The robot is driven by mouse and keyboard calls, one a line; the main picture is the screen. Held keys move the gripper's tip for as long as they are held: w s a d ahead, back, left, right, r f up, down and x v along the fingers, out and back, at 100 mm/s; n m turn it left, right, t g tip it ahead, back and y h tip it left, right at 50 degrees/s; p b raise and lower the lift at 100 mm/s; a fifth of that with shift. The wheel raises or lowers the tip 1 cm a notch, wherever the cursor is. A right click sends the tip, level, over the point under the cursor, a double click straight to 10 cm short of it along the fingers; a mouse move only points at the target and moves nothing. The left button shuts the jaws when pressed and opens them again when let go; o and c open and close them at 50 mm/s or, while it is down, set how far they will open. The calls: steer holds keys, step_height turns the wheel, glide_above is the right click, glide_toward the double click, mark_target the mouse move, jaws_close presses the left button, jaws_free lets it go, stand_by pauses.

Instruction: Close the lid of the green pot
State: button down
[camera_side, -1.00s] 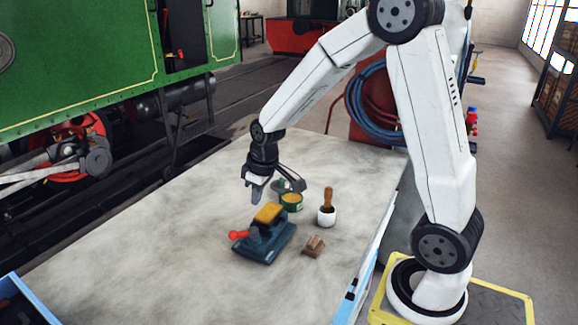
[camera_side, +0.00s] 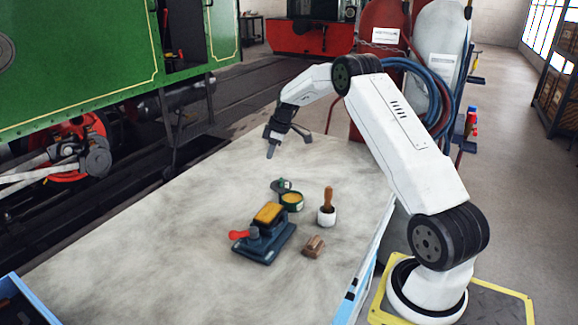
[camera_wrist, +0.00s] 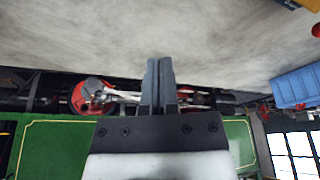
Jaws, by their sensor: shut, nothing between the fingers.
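The green pot (camera_side: 291,202) stands on the table in the side view, with yellowish contents showing at its top. Its green lid (camera_side: 281,185) is open, tilted up at the pot's back left rim. My gripper (camera_side: 271,150) is shut and empty, raised above the table behind the pot and apart from it. In the wrist view my gripper's fingers (camera_wrist: 158,65) are together, pointing over bare table. The pot and its lid do not show in the wrist view.
On the table (camera_side: 150,245), a blue tool with a yellow top (camera_side: 265,238) stands in front of the pot. A white cup with a wooden-handled brush (camera_side: 327,213) is to the right, and a small brown block (camera_side: 314,246) lies in front. The table's left part is clear.

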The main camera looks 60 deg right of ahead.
mark_target(273, 184)
steer(key=shift+d+f, duration=0.2)
steer(key=shift+d, duration=0.65)
steer(key=x, duration=1)
steer(key=shift+a+r, duration=0.1)
steer(key=shift+s+d, duration=0.5)
steer(key=shift+s, duration=0.35)
steer(key=shift+s+d, duration=0.5)
steer(key=shift+s, duration=0.35)
